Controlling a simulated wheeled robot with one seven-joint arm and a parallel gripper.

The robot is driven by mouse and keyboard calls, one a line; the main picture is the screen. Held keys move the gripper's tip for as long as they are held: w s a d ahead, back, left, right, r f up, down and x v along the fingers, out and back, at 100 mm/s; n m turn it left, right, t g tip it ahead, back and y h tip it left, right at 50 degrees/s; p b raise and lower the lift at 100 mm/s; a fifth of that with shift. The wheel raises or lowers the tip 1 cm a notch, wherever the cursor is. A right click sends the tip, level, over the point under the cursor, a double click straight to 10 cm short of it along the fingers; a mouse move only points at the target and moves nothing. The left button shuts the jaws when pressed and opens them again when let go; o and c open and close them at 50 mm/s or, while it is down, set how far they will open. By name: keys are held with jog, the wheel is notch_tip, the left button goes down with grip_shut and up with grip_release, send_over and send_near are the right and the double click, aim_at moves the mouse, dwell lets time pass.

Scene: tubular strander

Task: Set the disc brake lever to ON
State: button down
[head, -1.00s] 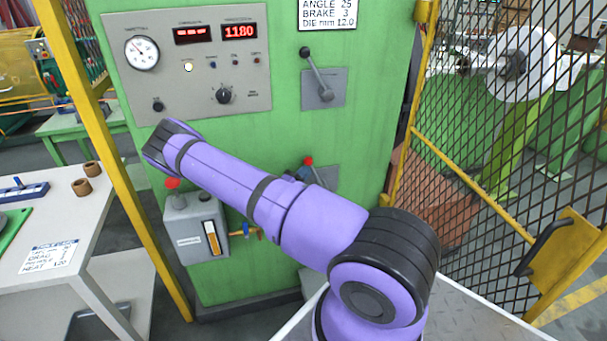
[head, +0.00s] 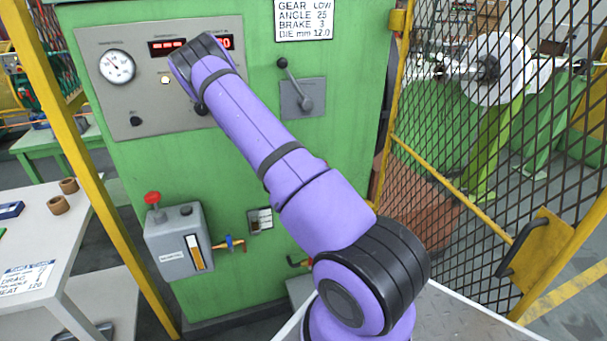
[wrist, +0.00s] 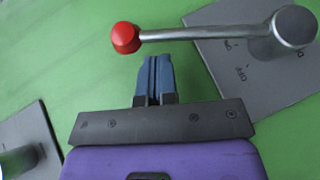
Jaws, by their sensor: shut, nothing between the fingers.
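In the wrist view the lever has a red ball knob (wrist: 126,38), a thin metal rod (wrist: 200,33) and a round grey hub (wrist: 294,27). The hub sits on a grey plate (wrist: 265,75) with small dark lettering, too rough to read surely. The rod runs from the hub out past the plate's edge. My gripper (wrist: 155,60) is shut and empty, its fingertips just below the rod and knob in that picture, with a small visible gap. In the head view my arm hides the gripper and nearly all of this lever.
A second lever (head: 291,78) with a black knob sits on the green cabinet (head: 330,140), under a white sign (head: 303,19). The gauge panel (head: 130,115) is left. A mesh guard (head: 480,160) stands right.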

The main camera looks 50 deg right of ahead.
jog(key=shift+s+d+f+m+y, duration=0.1)
jog(key=shift+s+d+m+y, duration=0.35)
jog(key=shift+d+y, duration=0.25)
jog(key=shift+s+d, duration=0.1)
